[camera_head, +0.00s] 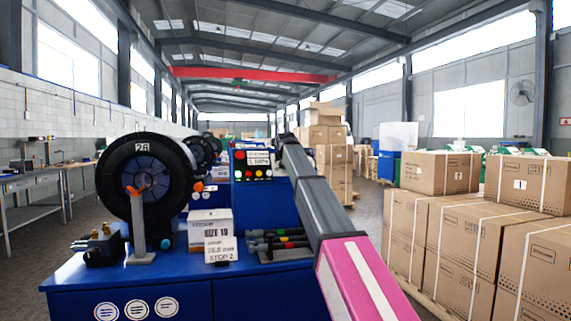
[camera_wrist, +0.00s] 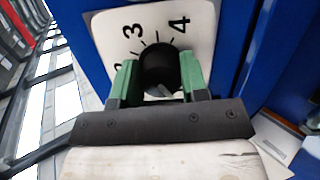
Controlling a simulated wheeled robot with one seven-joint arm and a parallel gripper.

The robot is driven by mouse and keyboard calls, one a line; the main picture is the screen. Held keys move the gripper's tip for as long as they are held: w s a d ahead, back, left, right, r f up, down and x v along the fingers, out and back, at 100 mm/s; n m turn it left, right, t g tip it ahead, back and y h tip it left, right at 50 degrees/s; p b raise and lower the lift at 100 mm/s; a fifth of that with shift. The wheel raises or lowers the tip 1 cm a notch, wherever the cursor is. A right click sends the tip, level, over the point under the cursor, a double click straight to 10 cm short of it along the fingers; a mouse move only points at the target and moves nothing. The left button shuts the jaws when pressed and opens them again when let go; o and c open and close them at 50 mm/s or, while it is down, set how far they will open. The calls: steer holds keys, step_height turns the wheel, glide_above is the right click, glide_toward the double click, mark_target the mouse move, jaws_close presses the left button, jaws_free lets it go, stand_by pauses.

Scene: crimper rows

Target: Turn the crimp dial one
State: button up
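In the wrist view the crimp dial (camera_wrist: 158,66) is a round black knob on a white plate (camera_wrist: 112,32) printed with scale marks and numerals. The numerals 3 and 4 show above the knob, and part of another shows at left. My gripper (camera_wrist: 160,74) has one green finger on each side of the knob. Both fingers appear to touch it, so it looks shut on the dial. In the head view my arm hides the gripper and dial.
A blue crimper (camera_head: 130,290) carries a black ring head (camera_head: 106,190) marked 26. A button panel (camera_head: 252,166) is behind. Cartons (camera_head: 450,240) fill the right.

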steer(key=o, duration=0.3)
steer(key=shift+o, duration=0.2)
steer(key=shift+s, duration=0.1)
steer(key=v, duration=1)
steer(key=shift+s+r, duration=0.2)
steer(key=shift+s, duration=0.1)
